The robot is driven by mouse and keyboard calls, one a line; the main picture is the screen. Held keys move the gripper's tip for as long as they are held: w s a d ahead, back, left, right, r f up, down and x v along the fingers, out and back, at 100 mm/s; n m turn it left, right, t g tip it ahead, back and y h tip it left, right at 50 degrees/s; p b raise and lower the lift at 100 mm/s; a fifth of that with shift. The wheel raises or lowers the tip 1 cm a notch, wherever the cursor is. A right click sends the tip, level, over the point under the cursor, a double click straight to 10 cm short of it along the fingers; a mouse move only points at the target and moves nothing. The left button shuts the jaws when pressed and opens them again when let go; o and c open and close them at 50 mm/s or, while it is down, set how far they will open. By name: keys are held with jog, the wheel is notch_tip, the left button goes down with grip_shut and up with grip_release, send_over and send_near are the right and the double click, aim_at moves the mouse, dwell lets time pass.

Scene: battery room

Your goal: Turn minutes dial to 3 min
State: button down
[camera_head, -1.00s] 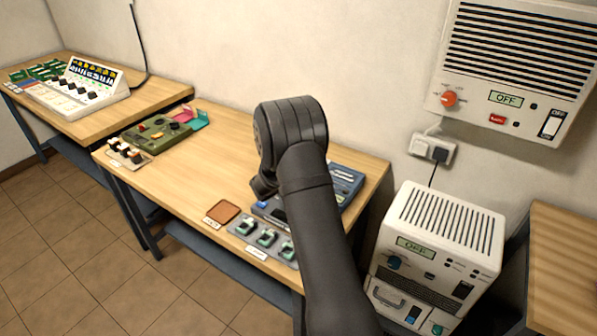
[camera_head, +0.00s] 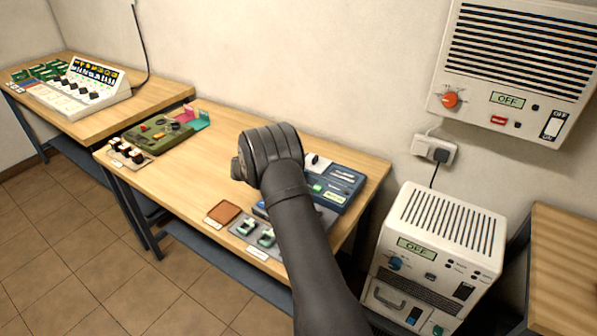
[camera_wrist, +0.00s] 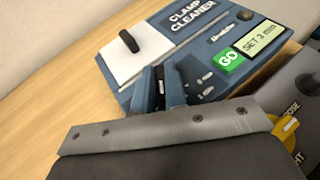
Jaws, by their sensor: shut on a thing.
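The blue clamp cleaner (camera_wrist: 205,45) fills the top of the wrist view, with a white panel and black handle, a green GO button and a display (camera_wrist: 262,38) reading "SET 3" with smaller unclear text. It also shows in the head view (camera_head: 345,183), partly behind my arm. The head view hides the fingers behind my arm.
A grey panel with a yellow part (camera_wrist: 286,130) lies close to my gripper's right. Green-handled clamps (camera_head: 258,235) and a brown pad (camera_head: 223,212) lie at the table's front. A green device (camera_head: 158,133) stands farther left. Bare wood (camera_head: 215,165) lies left of my arm.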

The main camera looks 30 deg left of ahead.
dwell(0.4)
jog(key=c, duration=1.5)
grip_release()
jog(key=shift+o, duration=0.2)
jog(key=v, duration=1.7)
jog(key=shift+a, duration=0.25)
jog(key=x, duration=1.7)
jog(key=shift+d, duration=0.25)
